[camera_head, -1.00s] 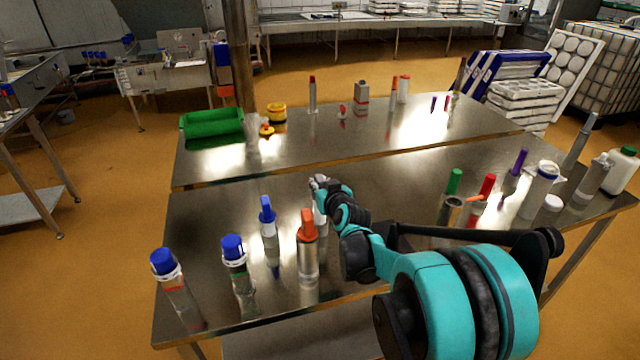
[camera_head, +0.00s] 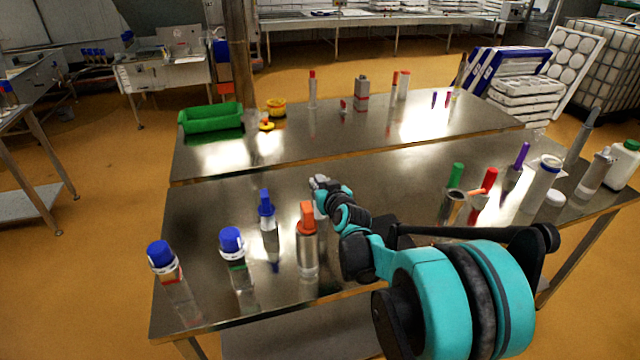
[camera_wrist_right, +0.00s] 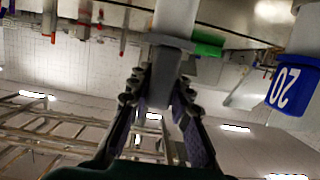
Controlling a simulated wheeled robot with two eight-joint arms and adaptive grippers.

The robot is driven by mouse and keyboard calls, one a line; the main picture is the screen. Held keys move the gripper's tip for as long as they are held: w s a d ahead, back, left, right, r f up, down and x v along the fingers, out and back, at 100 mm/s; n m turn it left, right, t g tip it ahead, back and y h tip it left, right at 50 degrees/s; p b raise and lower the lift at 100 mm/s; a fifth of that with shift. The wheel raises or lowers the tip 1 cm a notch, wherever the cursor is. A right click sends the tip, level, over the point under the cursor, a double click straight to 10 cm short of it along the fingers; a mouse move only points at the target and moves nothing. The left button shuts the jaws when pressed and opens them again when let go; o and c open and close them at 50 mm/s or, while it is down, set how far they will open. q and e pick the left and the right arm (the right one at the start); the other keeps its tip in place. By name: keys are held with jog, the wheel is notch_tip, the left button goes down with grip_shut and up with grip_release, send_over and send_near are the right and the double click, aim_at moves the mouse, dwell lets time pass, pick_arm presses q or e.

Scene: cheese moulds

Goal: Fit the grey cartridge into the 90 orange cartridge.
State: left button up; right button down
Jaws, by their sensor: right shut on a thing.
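My right gripper (camera_head: 319,184) is over the near steel table, coming in from the right in the head view. In the right wrist view its two fingers (camera_wrist_right: 160,95) are shut on a grey piece, which looks like the grey cartridge (camera_wrist_right: 165,68). The piece is partly hidden by the fingers. The orange cartridge (camera_head: 307,222), an orange top on a grey cylinder, stands upright just in front and left of the gripper in the head view. Its number cannot be read. I cannot tell whether the grey piece touches it. My left gripper is not in view.
Several blue-capped cylinders stand left on the near table (camera_head: 400,175), including one near the gripper (camera_head: 266,212). A blue cap marked 20 (camera_wrist_right: 290,84) is close in the wrist view. Green, red and purple-topped pieces stand right. A green bin (camera_head: 211,118) sits on the far table.

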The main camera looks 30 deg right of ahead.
jog(key=shift+f+b, duration=0.7)
jog(key=shift+f, duration=0.2)
jog(key=c, duration=1.3)
grip_release()
jog(key=shift+r, duration=0.1)
jog(key=v, duration=1.2)
jog(key=shift+a, duration=0.1)
